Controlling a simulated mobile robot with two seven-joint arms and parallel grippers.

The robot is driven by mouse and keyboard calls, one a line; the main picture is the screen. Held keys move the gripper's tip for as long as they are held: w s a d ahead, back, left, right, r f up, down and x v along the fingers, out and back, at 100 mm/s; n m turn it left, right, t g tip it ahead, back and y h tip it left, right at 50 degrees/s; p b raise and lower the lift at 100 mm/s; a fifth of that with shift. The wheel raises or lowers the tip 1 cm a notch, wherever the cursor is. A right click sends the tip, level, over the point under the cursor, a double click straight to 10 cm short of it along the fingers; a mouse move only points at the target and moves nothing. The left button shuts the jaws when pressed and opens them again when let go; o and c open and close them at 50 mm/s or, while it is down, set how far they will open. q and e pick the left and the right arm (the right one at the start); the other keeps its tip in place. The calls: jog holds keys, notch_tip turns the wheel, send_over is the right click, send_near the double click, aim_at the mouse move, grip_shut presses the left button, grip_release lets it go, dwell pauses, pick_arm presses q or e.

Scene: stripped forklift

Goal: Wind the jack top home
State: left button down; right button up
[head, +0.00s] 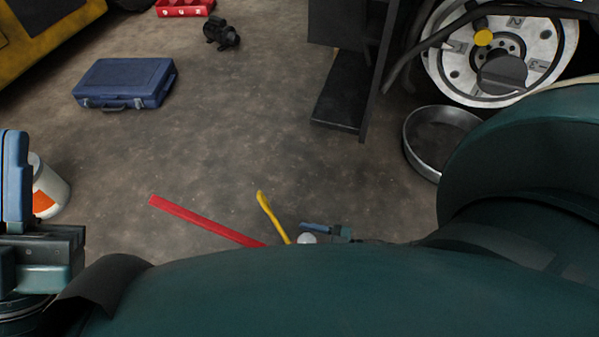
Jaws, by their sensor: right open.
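A small pale rounded top (307,239) shows low in the middle, just above the edge of my teal arm. It may be the jack top; whatever is below it is hidden by the arm. My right gripper (322,232) is beside it, with a blue finger next to the pale top. It is open, but mostly hidden behind the arm, and I cannot tell whether it touches. My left gripper (16,182) is at the left edge, blue finger upright and cut off by the frame. I cannot see whether it is open.
A red bar (205,220) and yellow rod (269,215) run behind my arm. A white-and-orange container (50,190) stands left. Farther off are a blue case (125,83), dark stand (342,100), metal pan (440,140) and wheel (500,55). The middle floor is clear.

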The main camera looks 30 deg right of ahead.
jog(key=shift+x, duration=1.05)
pick_arm(q)
jog(key=shift+r+m+h, duration=0.3)
jog(key=shift+r+h, duration=0.1)
jog(key=shift+r, duration=0.05)
pick_arm(e)
jog(key=c, duration=1)
jog(key=shift+r+m+t+h, duration=0.1)
jog(key=shift+m+t+h, duration=0.7)
jog(key=shift+h, duration=0.2)
pick_arm(q)
jog(key=shift+w+f+n+y+p, duration=0.15)
jog(key=shift+f+n+y+p, duration=0.25)
jog(key=shift+f+n+y, duration=0.45)
pick_arm(e)
jog(key=shift+w+d+m+t+h, duration=0.15)
jog(key=shift+d+m+t+h, duration=0.1)
jog(key=shift+m+t+h, duration=0.65)
pick_arm(q)
jog(key=shift+r, duration=0.1)
